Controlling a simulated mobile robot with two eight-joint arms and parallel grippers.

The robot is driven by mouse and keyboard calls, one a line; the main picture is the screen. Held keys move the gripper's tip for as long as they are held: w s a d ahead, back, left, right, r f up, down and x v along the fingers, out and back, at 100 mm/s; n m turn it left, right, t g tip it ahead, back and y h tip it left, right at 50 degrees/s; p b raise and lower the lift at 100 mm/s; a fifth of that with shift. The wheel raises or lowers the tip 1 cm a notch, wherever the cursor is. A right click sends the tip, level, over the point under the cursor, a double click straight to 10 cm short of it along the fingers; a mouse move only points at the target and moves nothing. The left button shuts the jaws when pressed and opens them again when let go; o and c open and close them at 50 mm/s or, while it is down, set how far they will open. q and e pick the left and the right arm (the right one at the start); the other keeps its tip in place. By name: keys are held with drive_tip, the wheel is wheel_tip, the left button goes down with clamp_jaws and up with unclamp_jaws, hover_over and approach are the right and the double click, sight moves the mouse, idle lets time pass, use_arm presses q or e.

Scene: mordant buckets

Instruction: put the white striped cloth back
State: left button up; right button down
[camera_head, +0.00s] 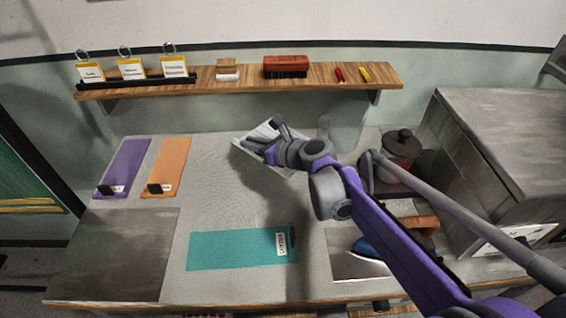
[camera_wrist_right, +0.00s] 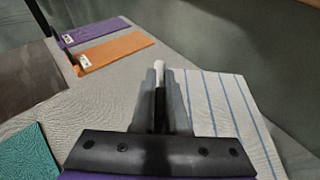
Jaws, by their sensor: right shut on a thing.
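The white striped cloth (camera_head: 247,142) is at the back middle of the table, partly hidden by my right gripper (camera_head: 272,130). In the right wrist view the cloth (camera_wrist_right: 228,105) shows white with thin blue stripes, flat, just right of the fingers. The right gripper's fingers (camera_wrist_right: 160,80) are closed together, with a small pale piece showing between their tips. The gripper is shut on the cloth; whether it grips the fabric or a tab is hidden. I cannot tell if the cloth touches the table. My left gripper is not in view.
A purple cloth (camera_head: 124,165) and an orange cloth (camera_head: 167,164) lie at the back left. A teal cloth (camera_head: 230,250) lies in front. A clear container (camera_head: 343,128) and a lidded pot (camera_head: 402,147) stand right.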

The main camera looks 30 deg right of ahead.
drive_tip(key=shift+w+d+f, duration=0.15)
drive_tip(key=shift+f, duration=0.05)
wheel_tip(320, 180, down, 10)
drive_tip(key=shift+r+b, duration=0.25)
drive_tip(key=shift+b, duration=0.65)
drive_tip(key=shift+f, duration=0.15)
drive_tip(key=c, duration=0.9)
unclamp_jaws()
drive_tip(key=shift+s+r, duration=0.25)
drive_tip(key=shift+r, duration=0.05)
drive_tip(key=p+v, duration=0.1)
drive_tip(key=v, duration=1)
drive_tip(key=shift+s+r, duration=0.1)
drive_tip(key=shift+s, duration=0.2)
